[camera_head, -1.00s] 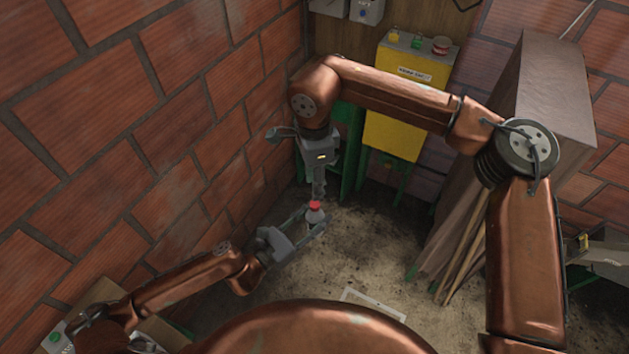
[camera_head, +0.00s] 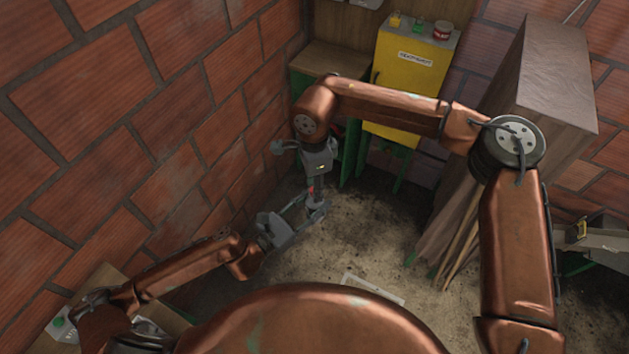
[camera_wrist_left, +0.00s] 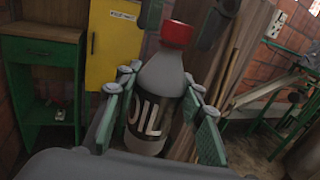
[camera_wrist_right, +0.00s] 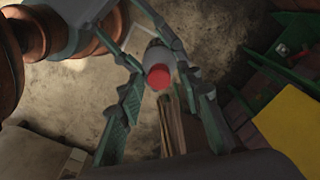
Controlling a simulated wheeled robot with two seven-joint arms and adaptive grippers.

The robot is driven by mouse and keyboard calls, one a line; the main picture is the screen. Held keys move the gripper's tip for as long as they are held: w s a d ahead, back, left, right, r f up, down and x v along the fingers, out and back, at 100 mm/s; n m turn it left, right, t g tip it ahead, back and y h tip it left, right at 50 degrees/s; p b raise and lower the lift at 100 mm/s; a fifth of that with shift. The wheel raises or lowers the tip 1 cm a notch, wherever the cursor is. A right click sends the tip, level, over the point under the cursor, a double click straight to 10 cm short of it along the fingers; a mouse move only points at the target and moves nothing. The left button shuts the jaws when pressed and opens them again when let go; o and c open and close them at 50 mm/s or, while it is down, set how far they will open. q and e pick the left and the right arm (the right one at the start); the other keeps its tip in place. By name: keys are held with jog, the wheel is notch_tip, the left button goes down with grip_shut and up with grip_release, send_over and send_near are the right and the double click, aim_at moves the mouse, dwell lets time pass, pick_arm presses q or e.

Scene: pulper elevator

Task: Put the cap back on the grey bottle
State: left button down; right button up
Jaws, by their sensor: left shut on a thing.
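The grey bottle (camera_wrist_left: 163,74) with a dark "OIL" label stands roughly upright between the fingers of my left gripper (camera_wrist_left: 160,84), which is shut on it. The red cap (camera_wrist_left: 176,34) sits at the top of the bottle's neck; I cannot tell whether it is tight. My right gripper (camera_head: 314,190) points down from above at the bottle. In the right wrist view its fingers are spread, with the cap (camera_wrist_right: 158,77) showing between them and a gap on both sides. In the head view the bottle (camera_head: 317,208) is small and partly hidden by the grippers.
A yellow cabinet (camera_head: 405,75) with small items on top stands at the back. A green-framed bench (camera_head: 330,58) is beside it. A tall wooden box (camera_head: 545,80) and leaning boards stand at the right. A brick wall (camera_head: 150,130) runs close along the left. The floor below is mostly open.

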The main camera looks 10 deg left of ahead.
grip_shut()
dwell(0.3)
jog(key=m, duration=1.1)
jog(key=shift+o, duration=0.4)
grip_release()
